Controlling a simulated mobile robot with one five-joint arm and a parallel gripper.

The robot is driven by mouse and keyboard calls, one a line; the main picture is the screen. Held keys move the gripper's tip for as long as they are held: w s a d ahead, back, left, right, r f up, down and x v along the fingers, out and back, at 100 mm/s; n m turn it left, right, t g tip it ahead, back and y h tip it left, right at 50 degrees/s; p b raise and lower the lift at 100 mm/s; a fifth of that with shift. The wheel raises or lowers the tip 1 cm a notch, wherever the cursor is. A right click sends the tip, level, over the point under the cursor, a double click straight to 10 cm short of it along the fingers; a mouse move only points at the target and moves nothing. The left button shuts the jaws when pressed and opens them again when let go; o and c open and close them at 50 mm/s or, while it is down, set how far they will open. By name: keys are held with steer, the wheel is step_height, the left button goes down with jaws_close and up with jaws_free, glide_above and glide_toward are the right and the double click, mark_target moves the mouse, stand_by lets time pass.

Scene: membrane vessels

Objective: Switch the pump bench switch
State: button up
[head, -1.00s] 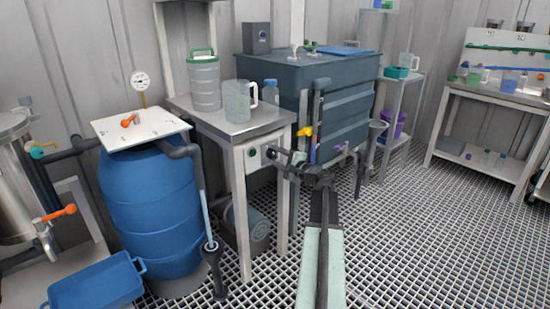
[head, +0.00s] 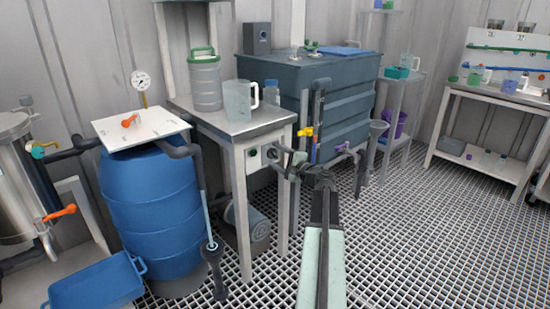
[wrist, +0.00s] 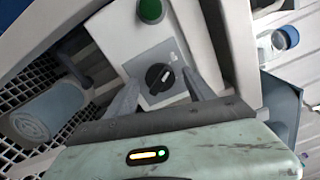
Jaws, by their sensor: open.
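The pump bench switch is a black rotary knob (wrist: 160,77) with a white mark, on a grey plate of a white box (head: 256,160) under the bench top. A round green button (wrist: 150,10) sits on the same box, also visible in the head view (head: 252,153). My gripper (wrist: 162,84) is open, with one finger on each side of the knob in the wrist view. I cannot tell whether the fingers touch it. In the head view my gripper (head: 285,164) is at the right end of the box and partly covers the knob.
The bench (head: 215,127) carries a clear jug (head: 237,102) and a grey canister (head: 204,82). A dark tank (head: 340,95) with pipes and a yellow valve (head: 305,132) stands close to my gripper. A blue barrel (head: 150,210) is at left. The grating floor at right is clear.

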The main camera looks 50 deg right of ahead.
steer(key=s, duration=0.7)
steer(key=shift+s+a, duration=0.3)
